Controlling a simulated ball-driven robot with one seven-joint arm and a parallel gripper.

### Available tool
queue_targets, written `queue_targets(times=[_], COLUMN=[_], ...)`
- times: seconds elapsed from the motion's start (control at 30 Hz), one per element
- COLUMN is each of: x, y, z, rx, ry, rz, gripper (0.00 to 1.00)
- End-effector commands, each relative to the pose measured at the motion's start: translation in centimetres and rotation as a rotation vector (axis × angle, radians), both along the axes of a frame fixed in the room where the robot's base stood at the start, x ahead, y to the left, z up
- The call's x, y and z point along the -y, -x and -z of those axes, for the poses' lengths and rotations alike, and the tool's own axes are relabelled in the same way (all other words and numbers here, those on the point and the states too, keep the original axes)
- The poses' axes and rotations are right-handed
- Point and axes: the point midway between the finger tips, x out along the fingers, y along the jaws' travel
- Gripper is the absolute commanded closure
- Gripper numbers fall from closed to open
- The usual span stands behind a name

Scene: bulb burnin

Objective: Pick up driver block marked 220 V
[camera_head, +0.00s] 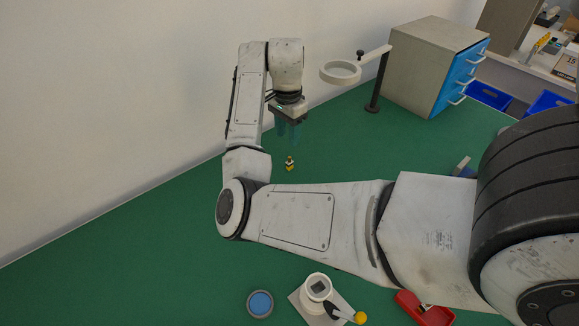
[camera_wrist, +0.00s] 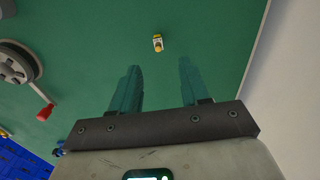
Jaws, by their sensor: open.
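A small yellow, white and dark block (camera_head: 290,163) stands on the green bench top, and it also shows in the wrist view (camera_wrist: 157,43). Its marking is too small to read, so I cannot tell whether it is the 220 V driver block. My gripper (camera_head: 287,138) is open, with two teal fingers pointing down at the bench. Nothing is between the fingers. In the wrist view my gripper (camera_wrist: 159,66) has the block beyond its fingertips, roughly in line with the gap. The gripper is apart from the block.
A ring magnifier on a post (camera_head: 341,72) and a drawer cabinet (camera_head: 430,58) stand at the back. A blue-topped round dish (camera_head: 260,304), a white fixture with a yellow-knobbed lever (camera_head: 317,288) and a red tray (camera_head: 424,309) are in front. The wall is close at left. Bench around the block is clear.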

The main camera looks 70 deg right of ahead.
Motion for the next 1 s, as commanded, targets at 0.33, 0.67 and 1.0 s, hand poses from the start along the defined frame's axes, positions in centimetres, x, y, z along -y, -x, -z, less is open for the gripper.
queue_targets(times=[0.33, 0.67, 1.0], x=[0.0, 0.0, 0.1], y=[0.1, 0.3, 0.4], z=[3.6, 7.3, 10.8], rx=[-0.002, -0.002, 0.001], ry=[-0.007, -0.007, -0.005], rz=[0.008, 0.006, 0.006], gripper=[0.54, 0.54, 0.54])
